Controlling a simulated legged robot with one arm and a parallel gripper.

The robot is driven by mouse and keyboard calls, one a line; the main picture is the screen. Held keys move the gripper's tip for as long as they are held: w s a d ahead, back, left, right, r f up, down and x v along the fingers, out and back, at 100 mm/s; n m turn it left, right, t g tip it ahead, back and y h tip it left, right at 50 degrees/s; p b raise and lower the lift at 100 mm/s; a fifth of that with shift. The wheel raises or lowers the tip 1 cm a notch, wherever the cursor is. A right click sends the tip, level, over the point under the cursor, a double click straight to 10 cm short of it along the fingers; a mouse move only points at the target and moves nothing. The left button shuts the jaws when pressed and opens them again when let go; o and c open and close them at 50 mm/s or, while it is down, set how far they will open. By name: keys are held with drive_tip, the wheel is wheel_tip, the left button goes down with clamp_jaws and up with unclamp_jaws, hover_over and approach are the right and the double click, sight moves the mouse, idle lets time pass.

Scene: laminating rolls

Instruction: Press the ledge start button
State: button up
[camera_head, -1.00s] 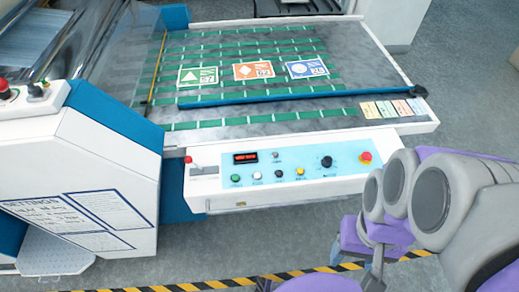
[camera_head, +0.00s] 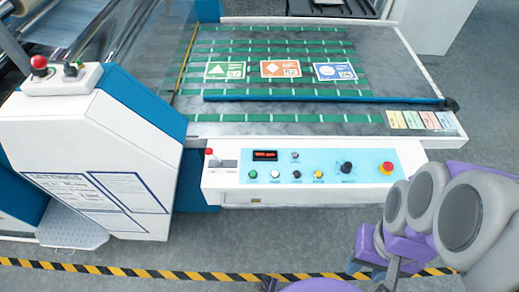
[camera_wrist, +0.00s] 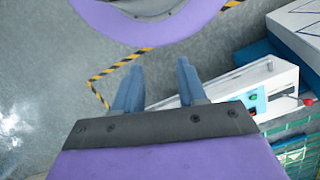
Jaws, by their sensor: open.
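The white control ledge (camera_head: 222,184) runs along the front of the feed table, with a light-blue panel. A green button (camera_head: 252,174) sits at the left of its lower button row, beside white, black and yellow ones. Its small label is too blurred to read surely. In the wrist view the ledge (camera_wrist: 226,92) lies right of and beyond my gripper (camera_wrist: 158,86). The two blue-grey fingers are spread apart, empty, and touch nothing.
The ledge also carries a red display (camera_head: 265,155), a black knob (camera_head: 346,168) and a red emergency button (camera_head: 387,168). A white machine housing (camera_head: 100,140) stands at left with another red button (camera_head: 39,64). Open floor lies in front, crossed by striped tape (camera_head: 190,273).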

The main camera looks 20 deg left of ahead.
clamp_jaws()
idle(1.4)
